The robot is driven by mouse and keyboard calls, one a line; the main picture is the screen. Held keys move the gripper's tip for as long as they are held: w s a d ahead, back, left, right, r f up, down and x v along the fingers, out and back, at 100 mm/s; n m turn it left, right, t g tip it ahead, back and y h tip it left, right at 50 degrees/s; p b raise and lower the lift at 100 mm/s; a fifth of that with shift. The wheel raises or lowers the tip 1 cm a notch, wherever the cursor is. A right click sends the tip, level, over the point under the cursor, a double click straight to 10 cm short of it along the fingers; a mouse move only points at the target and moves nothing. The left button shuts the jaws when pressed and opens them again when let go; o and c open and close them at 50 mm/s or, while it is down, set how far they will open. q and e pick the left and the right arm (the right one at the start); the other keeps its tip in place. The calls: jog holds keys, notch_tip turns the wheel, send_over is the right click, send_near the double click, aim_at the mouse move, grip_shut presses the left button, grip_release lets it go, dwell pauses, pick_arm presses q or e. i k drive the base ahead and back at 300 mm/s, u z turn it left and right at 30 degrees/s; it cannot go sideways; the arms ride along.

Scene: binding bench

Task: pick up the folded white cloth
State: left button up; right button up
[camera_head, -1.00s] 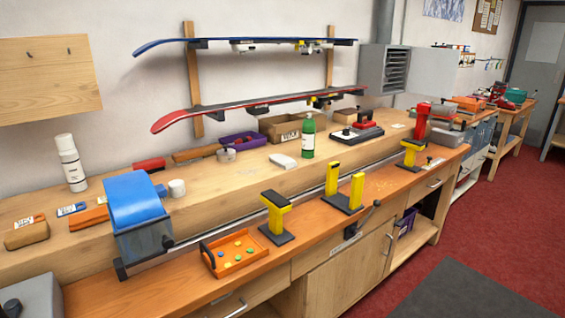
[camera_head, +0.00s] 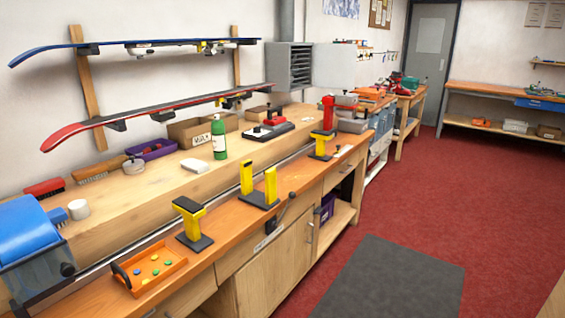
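A small folded white cloth (camera_head: 196,164) lies flat on the raised wooden back shelf of the bench. It is left of and a little in front of the green bottle (camera_head: 219,138), with a gap between them. Neither of my grippers shows in the head view.
Yellow clamps (camera_head: 190,222) stand along the lower front bench top. An orange tray (camera_head: 150,268) with coloured pieces sits at its near end. A blue roll (camera_head: 28,232) is at left. Two skis hang above. The red floor is open at right, with a grey mat (camera_head: 394,283).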

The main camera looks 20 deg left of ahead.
aim_at(198, 167)
jog(key=z, duration=0.35)
jog(key=i, duration=2.95)
jog(key=u, duration=2.2)
